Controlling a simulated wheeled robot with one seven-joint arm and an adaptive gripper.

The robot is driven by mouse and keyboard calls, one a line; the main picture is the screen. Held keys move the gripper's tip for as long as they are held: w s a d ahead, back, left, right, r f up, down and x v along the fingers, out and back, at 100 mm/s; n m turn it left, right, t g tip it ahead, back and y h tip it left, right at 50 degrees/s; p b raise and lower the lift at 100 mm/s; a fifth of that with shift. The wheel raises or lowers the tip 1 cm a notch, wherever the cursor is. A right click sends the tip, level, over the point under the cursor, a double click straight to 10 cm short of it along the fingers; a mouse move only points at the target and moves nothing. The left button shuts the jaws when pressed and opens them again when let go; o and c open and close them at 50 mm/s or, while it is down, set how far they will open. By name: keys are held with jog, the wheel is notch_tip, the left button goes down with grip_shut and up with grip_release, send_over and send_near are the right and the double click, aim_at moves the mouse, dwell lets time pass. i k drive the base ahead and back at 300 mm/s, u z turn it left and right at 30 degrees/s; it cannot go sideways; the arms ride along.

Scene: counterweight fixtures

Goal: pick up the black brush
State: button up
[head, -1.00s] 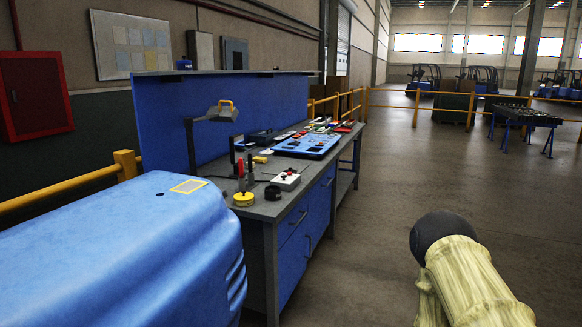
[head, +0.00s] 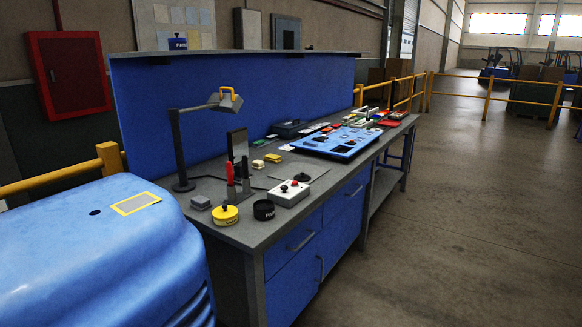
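I cannot make out a brush for certain in the head view. A short black round object (head: 264,210) stands near the front left end of the grey workbench top (head: 222,232), beside a yellow round piece with a knob (head: 225,215). A dark upright plate (head: 239,148) stands behind them, with red-handled tools (head: 230,173) in front of it. Some small dark items farther along the bench are too small to identify. My gripper is not in view.
A lamp (head: 177,150), a white control box (head: 288,193) and a blue tray (head: 345,157) are on the bench. A blue rounded machine cover (head: 75,240) fills the lower left. A yellow rail (head: 460,95) runs behind. Open floor lies to the right.

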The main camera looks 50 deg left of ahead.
aim_at(245, 160)
jog(key=u, duration=0.35)
jog(key=i, duration=1.1)
jog(key=u, duration=0.85)
